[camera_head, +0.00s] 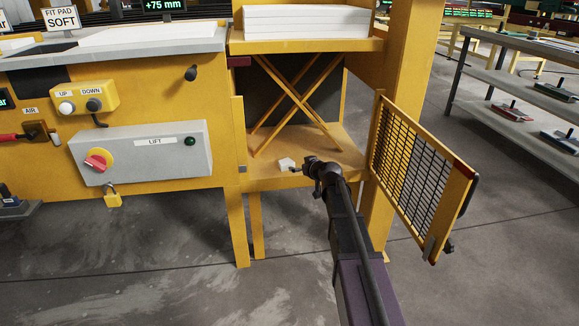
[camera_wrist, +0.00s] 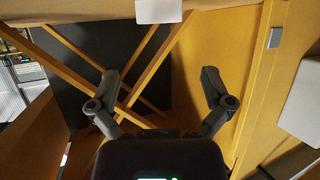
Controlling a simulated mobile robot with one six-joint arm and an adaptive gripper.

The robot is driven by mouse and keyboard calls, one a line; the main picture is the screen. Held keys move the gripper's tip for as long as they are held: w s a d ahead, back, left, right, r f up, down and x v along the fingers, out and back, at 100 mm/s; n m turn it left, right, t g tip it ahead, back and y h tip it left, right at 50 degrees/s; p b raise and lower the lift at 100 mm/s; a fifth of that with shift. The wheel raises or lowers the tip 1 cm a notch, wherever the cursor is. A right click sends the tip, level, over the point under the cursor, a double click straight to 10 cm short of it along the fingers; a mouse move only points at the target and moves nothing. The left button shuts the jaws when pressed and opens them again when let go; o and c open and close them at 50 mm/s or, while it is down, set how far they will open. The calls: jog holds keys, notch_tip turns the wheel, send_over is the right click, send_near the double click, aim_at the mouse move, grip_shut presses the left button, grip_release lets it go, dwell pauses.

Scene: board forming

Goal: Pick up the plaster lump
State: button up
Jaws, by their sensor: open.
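The plaster lump (camera_head: 286,163) is a small white block on the yellow floor of the open compartment, near its front edge. In the wrist view a white block that looks like the lump (camera_wrist: 158,10) shows at the top edge, partly cut off. My gripper (camera_head: 303,166) is just to the right of the lump in the head view; a gap between them is hard to judge. In the wrist view the two dark fingers of my gripper (camera_wrist: 160,88) are spread wide with nothing between them. The wrist picture appears upside down.
Crossed yellow struts (camera_head: 293,98) stand behind the lump, below a shelf with a white stack (camera_head: 305,22). A mesh door (camera_head: 418,165) hangs open at the right. A grey LIFT box (camera_head: 142,155) is on the left. The floor in front is clear.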

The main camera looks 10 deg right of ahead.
aim_at(287, 162)
jog(key=b+x, duration=0.2)
jog(key=x, duration=0.5)
jog(key=shift+w+f, duration=0.15)
jog(key=shift+w+a+b, duration=0.1)
jog(key=shift+b, duration=0.2)
jog(key=shift+b+x, duration=1.05)
jog(key=shift+x, duration=1.5)
jog(key=shift+f, duration=0.1)
jog(key=c, duration=0.9)
